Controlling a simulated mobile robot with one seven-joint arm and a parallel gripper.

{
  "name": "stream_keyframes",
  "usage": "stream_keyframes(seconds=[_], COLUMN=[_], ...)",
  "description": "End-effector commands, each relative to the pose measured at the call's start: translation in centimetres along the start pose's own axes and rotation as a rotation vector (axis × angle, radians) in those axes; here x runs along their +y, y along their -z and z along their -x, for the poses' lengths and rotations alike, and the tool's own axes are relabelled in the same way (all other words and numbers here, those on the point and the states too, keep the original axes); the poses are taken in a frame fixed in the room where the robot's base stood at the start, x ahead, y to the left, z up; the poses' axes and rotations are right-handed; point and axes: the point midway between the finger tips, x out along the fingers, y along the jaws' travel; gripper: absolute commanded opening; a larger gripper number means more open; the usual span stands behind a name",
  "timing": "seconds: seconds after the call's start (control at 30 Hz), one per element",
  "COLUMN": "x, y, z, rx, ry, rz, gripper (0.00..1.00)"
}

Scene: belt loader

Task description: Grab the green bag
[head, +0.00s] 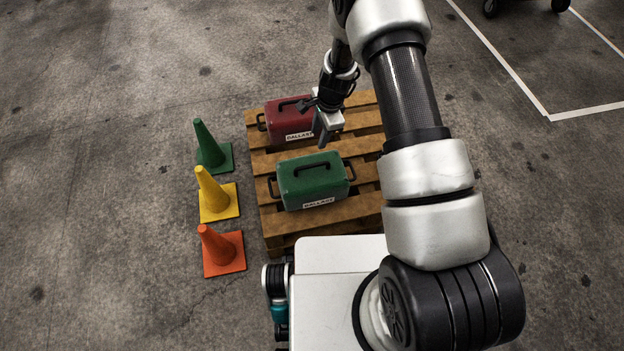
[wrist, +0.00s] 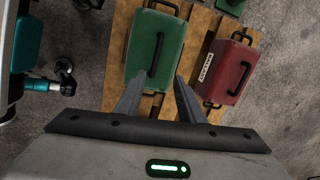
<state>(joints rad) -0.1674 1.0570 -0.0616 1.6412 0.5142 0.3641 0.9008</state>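The green bag (head: 312,181) is a boxy case with a dark top handle, side handles and a "BALLAST" label. It lies on the wooden pallet (head: 270,223). In the wrist view the green bag (wrist: 156,45) is ahead of the fingers, with its handle running lengthwise. My gripper (head: 322,140) is above the pallet, between the green bag and the red bag, near the green bag's far side. In the wrist view my gripper (wrist: 157,95) has its two fingers apart with nothing held between them.
A red bag (head: 289,118) labelled "BALLAST" lies behind the green one on the pallet. Green (head: 211,147), yellow (head: 213,196) and orange (head: 219,250) cones stand left of the pallet. The concrete floor further left is clear.

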Motion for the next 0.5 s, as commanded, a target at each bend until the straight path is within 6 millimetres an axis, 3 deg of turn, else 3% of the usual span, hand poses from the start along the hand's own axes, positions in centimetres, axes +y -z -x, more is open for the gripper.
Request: stream_keyframes(seconds=[0.5], x=[0.4], y=[0.0], z=[-10.6], rx=[-0.001], ry=[-0.004], rz=[-0.005], gripper=[0.36])
